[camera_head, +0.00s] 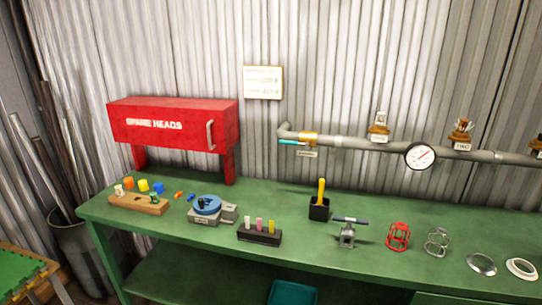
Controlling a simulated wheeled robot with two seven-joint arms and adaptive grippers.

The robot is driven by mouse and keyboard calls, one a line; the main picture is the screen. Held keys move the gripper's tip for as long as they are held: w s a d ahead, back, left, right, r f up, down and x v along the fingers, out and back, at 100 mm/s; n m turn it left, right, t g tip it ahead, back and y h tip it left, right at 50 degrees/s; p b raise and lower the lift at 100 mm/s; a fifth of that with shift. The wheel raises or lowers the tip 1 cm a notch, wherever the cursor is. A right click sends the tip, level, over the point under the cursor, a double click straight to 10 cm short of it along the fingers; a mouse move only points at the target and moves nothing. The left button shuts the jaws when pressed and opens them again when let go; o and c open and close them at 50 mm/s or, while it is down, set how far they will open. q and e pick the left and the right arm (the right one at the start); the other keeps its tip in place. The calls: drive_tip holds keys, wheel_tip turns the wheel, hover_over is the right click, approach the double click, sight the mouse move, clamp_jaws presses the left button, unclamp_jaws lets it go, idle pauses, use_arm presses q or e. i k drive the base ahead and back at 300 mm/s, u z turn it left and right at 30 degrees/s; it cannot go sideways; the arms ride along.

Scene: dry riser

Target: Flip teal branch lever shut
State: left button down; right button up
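The teal lever (289,142) is small and sits at the left end of the grey pipe (350,143) on the corrugated wall. It points left from a brass-coloured valve body (309,139) and lies roughly in line with the pipe. A small tag (306,154) hangs just below it; its writing is too small to read. Neither of my grippers is in view.
A green bench (280,203) stands below the pipe. A red cabinet (180,125) is left of the lever. A black holder (319,208), a small vise (347,235) and a red cage (398,236) stand on the bench. A gauge (420,156) is farther right.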

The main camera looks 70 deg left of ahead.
sight(283, 141)
drive_tip(key=k, duration=0.45)
drive_tip(key=u, duration=0.8)
drive_tip(key=i, duration=0.5)
drive_tip(key=u, duration=0.05)
